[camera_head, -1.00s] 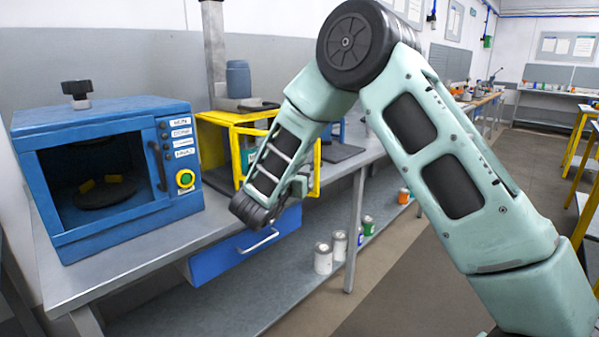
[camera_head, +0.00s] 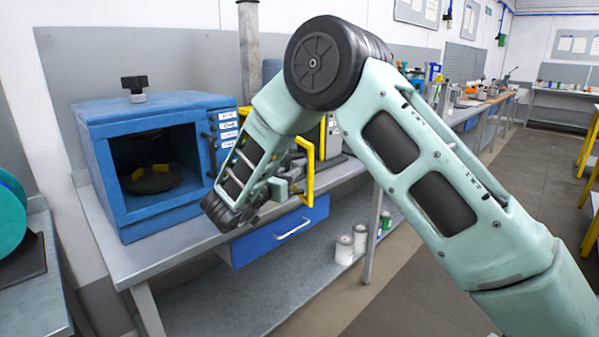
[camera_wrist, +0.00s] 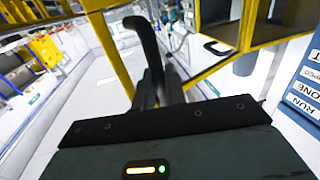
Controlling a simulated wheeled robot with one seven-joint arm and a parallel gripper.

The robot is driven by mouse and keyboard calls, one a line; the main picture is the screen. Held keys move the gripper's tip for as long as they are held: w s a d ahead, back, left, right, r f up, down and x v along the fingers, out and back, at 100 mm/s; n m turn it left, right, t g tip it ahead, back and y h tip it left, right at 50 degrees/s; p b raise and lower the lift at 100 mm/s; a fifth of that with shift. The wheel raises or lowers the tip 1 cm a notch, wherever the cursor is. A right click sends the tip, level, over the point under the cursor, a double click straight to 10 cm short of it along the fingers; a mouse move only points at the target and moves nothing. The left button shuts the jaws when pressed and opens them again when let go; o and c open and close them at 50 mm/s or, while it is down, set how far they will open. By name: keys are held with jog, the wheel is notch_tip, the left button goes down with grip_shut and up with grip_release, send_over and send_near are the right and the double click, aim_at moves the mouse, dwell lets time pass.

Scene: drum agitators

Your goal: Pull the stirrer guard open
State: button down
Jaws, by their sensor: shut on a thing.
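The stirrer guard (camera_head: 309,172) is a yellow frame, standing out from the bench front just right of my forearm. Much of it and the stirrer behind are hidden by my arm in the head view. In the wrist view, yellow guard bars (camera_wrist: 247,25) cross the top. My gripper (camera_head: 282,187) is beside the guard frame. In the wrist view my gripper (camera_wrist: 160,88) is shut on a dark curved bar (camera_wrist: 148,40), which looks like the guard's handle. The exact contact between fingers and bar is hard to make out.
A blue oven-like cabinet (camera_head: 158,170) with an open front stands on the grey bench (camera_head: 130,255), left of my arm. A blue drawer (camera_head: 280,232) hangs below the bench top. Cans (camera_head: 345,249) stand on the lower shelf. The floor at right is clear.

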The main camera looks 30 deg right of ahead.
jog(key=shift+w+a+r, duration=0.15)
jog(key=shift+w+a, duration=0.15)
jog(key=shift+a, duration=0.15)
jog(key=c, duration=1.5)
grip_release()
jog(key=shift+c, duration=0.2)
jog(key=b+v, duration=0.2)
jog(key=v, duration=1.5)
jog(key=shift+s+b, duration=0.15)
jog(key=shift+b, duration=0.25)
jog(key=shift+a, duration=0.15)
